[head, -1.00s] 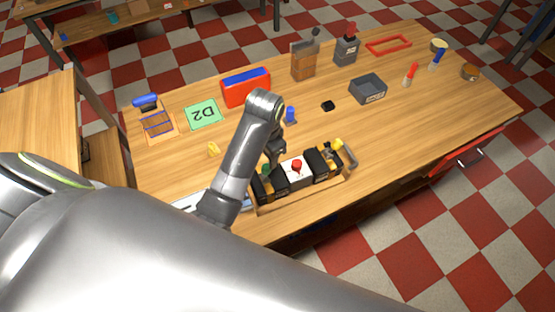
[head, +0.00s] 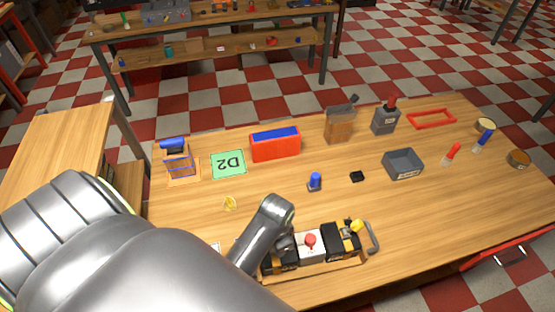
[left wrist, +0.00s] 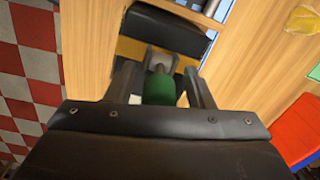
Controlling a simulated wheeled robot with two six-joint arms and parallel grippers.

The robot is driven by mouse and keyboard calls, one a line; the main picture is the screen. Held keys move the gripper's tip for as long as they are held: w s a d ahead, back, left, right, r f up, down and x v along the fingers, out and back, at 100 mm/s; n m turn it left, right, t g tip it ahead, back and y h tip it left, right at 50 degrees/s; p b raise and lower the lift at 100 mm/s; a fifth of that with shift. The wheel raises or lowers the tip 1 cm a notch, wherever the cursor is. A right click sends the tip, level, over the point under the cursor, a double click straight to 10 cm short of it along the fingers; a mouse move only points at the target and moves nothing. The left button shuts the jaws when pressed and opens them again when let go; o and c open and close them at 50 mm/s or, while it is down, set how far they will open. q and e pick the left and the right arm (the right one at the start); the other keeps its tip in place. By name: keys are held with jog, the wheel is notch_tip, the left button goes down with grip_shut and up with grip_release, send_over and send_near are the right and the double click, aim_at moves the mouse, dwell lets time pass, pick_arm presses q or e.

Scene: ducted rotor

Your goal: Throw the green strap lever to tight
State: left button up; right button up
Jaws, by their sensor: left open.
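The green strap lever (left wrist: 160,90) shows in the left wrist view as a green grip in front of a black block with a yellow band (left wrist: 160,45). My left gripper (left wrist: 160,80) is open, with one finger on each side of the green lever; I cannot tell whether either finger touches it. In the head view my left gripper (head: 284,244) is over the left end of a wooden carrier (head: 318,270), and my arm hides the green lever there. A yellow lever (head: 357,226) is at the carrier's right end. My right gripper is not in view.
The carrier also holds a white block with a red knob (head: 310,241). A grey handle (head: 373,237) stands at its right end. Behind are a blue-topped peg (head: 315,181), a black piece (head: 357,176), a red box (head: 275,147) and a grey bin (head: 403,164).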

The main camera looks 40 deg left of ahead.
pick_arm(q)
jog(key=shift+s, duration=0.1)
jog(key=shift+c, duration=1)
jog(key=c, duration=0.8)
